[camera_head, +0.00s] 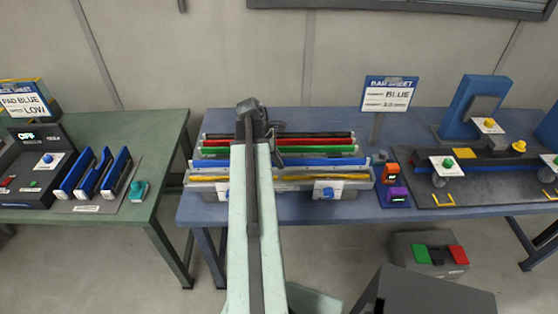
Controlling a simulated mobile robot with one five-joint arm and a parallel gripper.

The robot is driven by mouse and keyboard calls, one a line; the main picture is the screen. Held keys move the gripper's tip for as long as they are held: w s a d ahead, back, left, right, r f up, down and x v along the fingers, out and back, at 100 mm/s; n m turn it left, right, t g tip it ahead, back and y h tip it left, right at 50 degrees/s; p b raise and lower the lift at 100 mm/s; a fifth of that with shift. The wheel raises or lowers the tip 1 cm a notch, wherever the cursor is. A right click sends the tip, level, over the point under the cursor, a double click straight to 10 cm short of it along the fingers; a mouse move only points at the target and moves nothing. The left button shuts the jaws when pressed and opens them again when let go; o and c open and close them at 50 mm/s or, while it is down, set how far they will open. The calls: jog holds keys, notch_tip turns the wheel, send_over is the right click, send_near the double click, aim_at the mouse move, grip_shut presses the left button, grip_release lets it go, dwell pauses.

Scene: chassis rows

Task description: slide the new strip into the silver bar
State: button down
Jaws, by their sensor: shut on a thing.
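The silver bar (350,184) lies along the front of the middle table, on white blocks with blue knobs. A yellow strip (305,178) runs along it. A blue strip (325,161) lies just behind and parallel to it, its right end near the bar's right end. My gripper (275,140) is over the middle of the strips and looks shut on the blue strip; my arm hides the grip. I cannot tell whether the blue strip touches the bar.
Green (320,149), red (310,141) and black strips lie behind. A sign (388,94) reads BLUE.

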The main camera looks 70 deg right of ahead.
jog(key=shift+f+b, duration=1)
jog(key=shift+f, duration=0.05)
dwell(0.6)
jog(key=shift+f+b, duration=0.6)
jog(key=shift+b, duration=0.05)
jog(key=c, duration=1.4)
grip_release()
jog(key=shift+r, duration=0.1)
jog(key=p+v, duration=0.7)
jog(key=shift+s+r, duration=0.1)
jog(key=shift+w+r+p, duration=0.25)
jog(key=shift+r+p, duration=0.05)
jog(key=shift+r, duration=0.05)
jog(key=shift+f, duration=0.1)
